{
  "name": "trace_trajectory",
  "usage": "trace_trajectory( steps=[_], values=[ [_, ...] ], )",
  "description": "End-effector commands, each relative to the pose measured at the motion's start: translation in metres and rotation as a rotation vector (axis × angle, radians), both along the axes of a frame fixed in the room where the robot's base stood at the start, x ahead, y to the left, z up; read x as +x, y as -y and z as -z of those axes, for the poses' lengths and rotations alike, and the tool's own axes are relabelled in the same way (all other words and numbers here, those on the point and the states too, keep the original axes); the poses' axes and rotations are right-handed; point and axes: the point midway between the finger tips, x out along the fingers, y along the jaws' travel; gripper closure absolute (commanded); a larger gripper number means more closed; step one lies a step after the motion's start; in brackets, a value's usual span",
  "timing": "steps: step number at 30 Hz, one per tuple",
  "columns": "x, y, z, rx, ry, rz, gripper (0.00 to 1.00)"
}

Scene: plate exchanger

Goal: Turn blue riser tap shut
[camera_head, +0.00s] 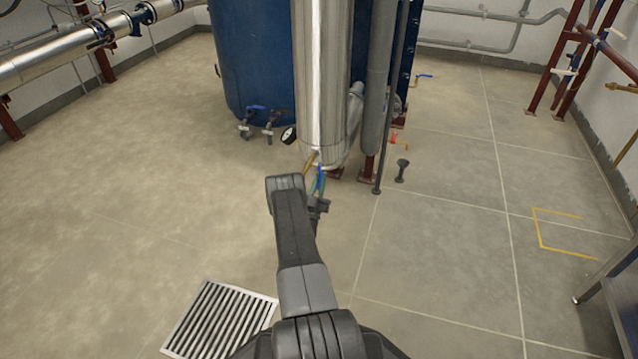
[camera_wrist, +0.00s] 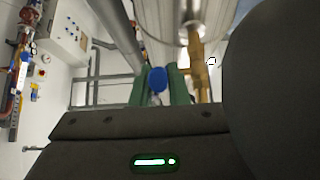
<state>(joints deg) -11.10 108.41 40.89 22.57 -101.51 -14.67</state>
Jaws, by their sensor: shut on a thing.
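The blue riser tap's handle (camera_wrist: 157,79) sits between the two green fingers of my gripper (camera_wrist: 160,90) in the wrist view. The fingers are shut on it. A brass pipe (camera_wrist: 198,66) with fittings rises just right of the fingers. In the camera_head view, my gripper (camera_head: 318,192) is under the lower end of the shiny steel column (camera_head: 323,90), and a bit of the blue handle (camera_head: 320,178) shows there. The tap's body is mostly hidden by the fingers and my arm.
A grey post (camera_head: 378,100) stands close right of the column. A floor grate (camera_head: 218,318) lies at lower left.

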Motion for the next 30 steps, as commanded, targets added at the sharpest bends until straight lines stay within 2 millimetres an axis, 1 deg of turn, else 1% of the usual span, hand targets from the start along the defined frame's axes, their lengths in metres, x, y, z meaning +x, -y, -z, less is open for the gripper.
trace_trajectory(
  steps=[13,14,16,17,26,30],
  values=[
    [0.002,0.000,0.000,-0.002,0.008,-0.001,1.00],
    [0.001,0.000,0.000,-0.002,0.008,-0.001,0.80],
    [0.001,0.000,0.000,-0.002,0.008,-0.001,0.66],
    [0.001,0.000,0.000,-0.003,0.007,-0.001,0.64],
    [-0.001,0.000,0.001,-0.003,0.007,-0.001,0.64],
    [-0.011,-0.004,0.010,-0.003,0.005,-0.002,0.64]
  ],
)
